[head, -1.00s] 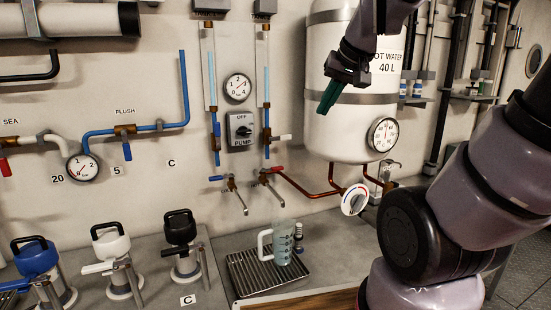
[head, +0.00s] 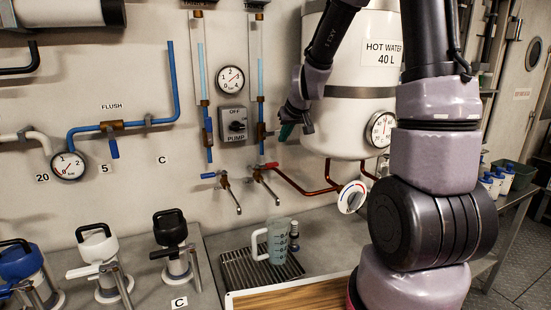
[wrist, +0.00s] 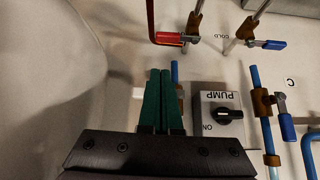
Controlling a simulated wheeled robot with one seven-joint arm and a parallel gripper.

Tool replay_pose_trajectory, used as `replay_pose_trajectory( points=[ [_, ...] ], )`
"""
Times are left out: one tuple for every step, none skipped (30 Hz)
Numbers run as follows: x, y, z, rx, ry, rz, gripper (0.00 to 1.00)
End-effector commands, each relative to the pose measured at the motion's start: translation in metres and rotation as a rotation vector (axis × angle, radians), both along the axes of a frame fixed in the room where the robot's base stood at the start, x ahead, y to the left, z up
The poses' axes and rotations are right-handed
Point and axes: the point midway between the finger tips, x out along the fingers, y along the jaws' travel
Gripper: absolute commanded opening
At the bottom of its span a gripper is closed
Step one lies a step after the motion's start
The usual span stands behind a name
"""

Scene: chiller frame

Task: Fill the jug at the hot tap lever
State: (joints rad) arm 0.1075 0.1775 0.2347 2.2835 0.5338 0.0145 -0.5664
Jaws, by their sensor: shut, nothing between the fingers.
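The translucent grey-blue jug (head: 278,243) with a white handle stands upright on the ribbed drip tray (head: 240,270); its contents cannot be made out. The hot tap's red lever (head: 268,166) is above it, and also shows at the top of the wrist view (wrist: 168,39). The hot tap's spout (head: 273,197) ends above the jug, apart from it. The cold tap with a blue lever (head: 209,175) is to the left. My gripper (head: 287,131) is shut and empty, its green fingers (wrist: 161,85) above the red lever, near the right-hand blue pipe.
The hot water tank (head: 345,115) is right of my gripper, with copper pipes and a white dial (head: 352,197) below. The pump switch (head: 234,124) is left of the gripper. Lever-topped dispensers (head: 172,235) stand at the left. A small dark bottle (head: 294,236) stands behind the jug.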

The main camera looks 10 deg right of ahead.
Motion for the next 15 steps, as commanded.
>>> replay_pose_trajectory(
  points=[
    [0.006, 0.0, -0.011, -0.01, 0.002, 0.007, 0.0],
    [0.009, 0.001, -0.015, -0.014, 0.002, 0.009, 0.0],
    [0.012, 0.0, -0.019, -0.021, -0.001, 0.014, 0.0],
    [0.013, 0.0, -0.022, -0.025, -0.002, 0.016, 0.0],
    [0.015, 0.0, -0.024, -0.027, -0.003, 0.017, 0.0],
    [0.016, 0.0, -0.026, -0.03, -0.003, 0.017, 0.0],
    [0.018, 0.0, -0.028, -0.03, -0.003, 0.017, 0.0],
    [0.019, 0.0, -0.03, -0.031, -0.003, 0.017, 0.0],
    [0.021, 0.001, -0.033, -0.03, -0.002, 0.017, 0.0],
    [0.023, 0.001, -0.036, -0.03, -0.001, 0.017, 0.0],
    [0.026, 0.001, -0.039, -0.03, -0.001, 0.017, 0.0],
    [0.029, 0.002, -0.044, -0.03, -0.001, 0.017, 0.0],
    [0.032, 0.002, -0.048, -0.029, -0.001, 0.017, 0.0],
    [0.036, 0.003, -0.053, -0.029, -0.001, 0.017, 0.0],
    [0.04, 0.004, -0.059, -0.029, 0.0, 0.017, 0.0]
  ],
)
